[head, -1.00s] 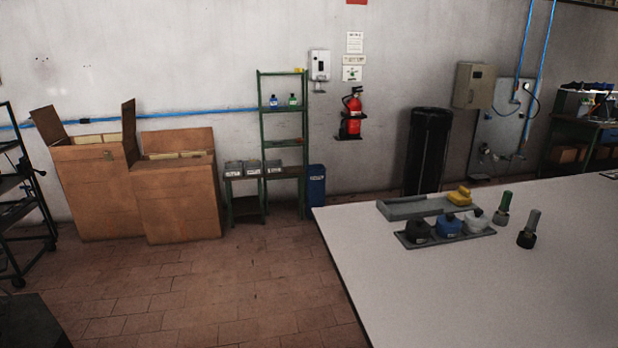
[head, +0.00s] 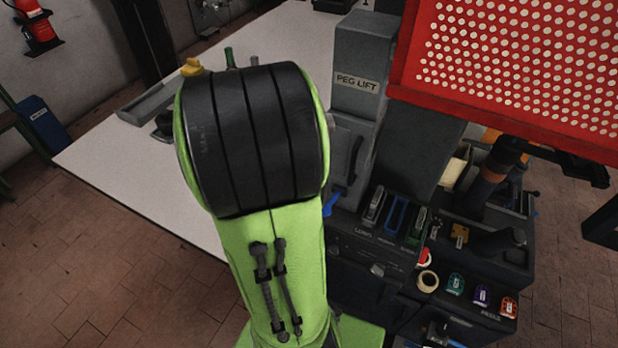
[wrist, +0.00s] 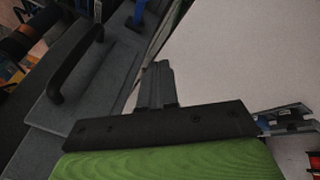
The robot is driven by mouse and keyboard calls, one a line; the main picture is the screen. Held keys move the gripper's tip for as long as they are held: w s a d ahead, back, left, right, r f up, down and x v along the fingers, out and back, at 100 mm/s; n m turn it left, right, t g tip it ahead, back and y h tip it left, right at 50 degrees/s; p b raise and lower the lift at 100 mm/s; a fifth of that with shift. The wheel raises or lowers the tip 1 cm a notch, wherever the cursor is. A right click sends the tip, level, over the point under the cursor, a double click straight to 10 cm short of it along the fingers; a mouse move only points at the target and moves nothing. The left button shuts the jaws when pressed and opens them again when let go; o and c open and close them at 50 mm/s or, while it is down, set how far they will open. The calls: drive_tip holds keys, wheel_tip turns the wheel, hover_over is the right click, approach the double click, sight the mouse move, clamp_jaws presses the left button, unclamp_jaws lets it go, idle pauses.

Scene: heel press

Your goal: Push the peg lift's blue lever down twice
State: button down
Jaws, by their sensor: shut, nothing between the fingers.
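The peg lift (head: 358,80) is a tall grey cabinet with a name label and a dark handle (head: 355,160), right of my green arm in the head view. Its blue lever (head: 331,204) sticks out low on the cabinet, close to my arm's edge and partly hidden. In the wrist view a blue piece that looks like the lever (wrist: 140,12) shows at the top edge, beyond and slightly left of my fingertips, apart from them. My gripper (wrist: 157,68) is shut and empty, beside the grey cabinet panel. In the head view my arm hides it.
A red perforated panel (head: 520,70) stands at upper right. A dark bench unit (head: 380,255) with slots, tape and coloured tags lies below it. The white table (head: 110,165) is behind my arm, with a grey tray (head: 145,105) on it.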

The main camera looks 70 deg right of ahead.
drive_tip(key=m+g, duration=0.2)
hover_over(332, 201)
drive_tip(key=shift+w+d+f+p, duration=0.3)
drive_tip(key=shift+d+f+p, duration=0.05)
drive_tip(key=shift+d+p, duration=0.05)
drive_tip(key=a+f+b, duration=0.1)
drive_tip(key=f+b, duration=0.1)
drive_tip(key=a+f+b, duration=0.1)
drive_tip(key=f+b, duration=0.2)
drive_tip(key=a+f+b, duration=0.1)
drive_tip(key=f+b, duration=0.1)
drive_tip(key=f, duration=0.1)
drive_tip(key=shift+w+f+b, duration=0.2)
drive_tip(key=shift+b, duration=0.2)
idle(1.2)
drive_tip(key=shift+a+f+b, duration=0.2)
drive_tip(key=shift+f+b, duration=0.15)
